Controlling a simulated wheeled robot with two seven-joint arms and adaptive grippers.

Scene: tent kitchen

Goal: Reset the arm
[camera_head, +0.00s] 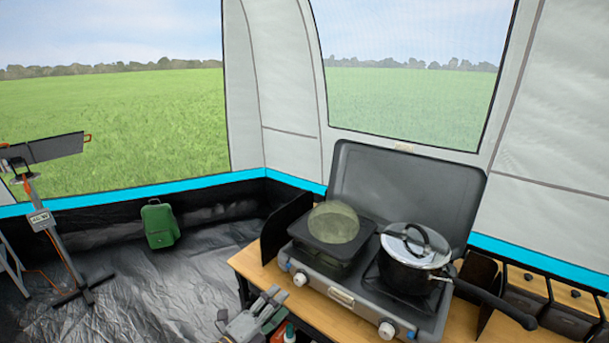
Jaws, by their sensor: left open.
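My left gripper (268,300) shows at the bottom middle, grey, in front of the left front part of the wooden table (255,262). Its jaws are open, and I see nothing between them. It is to the left of the camping stove and apart from it. The rest of my left arm is mostly cut off by the bottom edge. My right gripper and arm are not in view.
A grey two-burner stove (345,300) with raised lid stands on the table. It bears a dark square pan (318,245) with a translucent round item (334,222) and a lidded black pot (405,275), its handle pointing right. A green case (160,224) stands on the floor.

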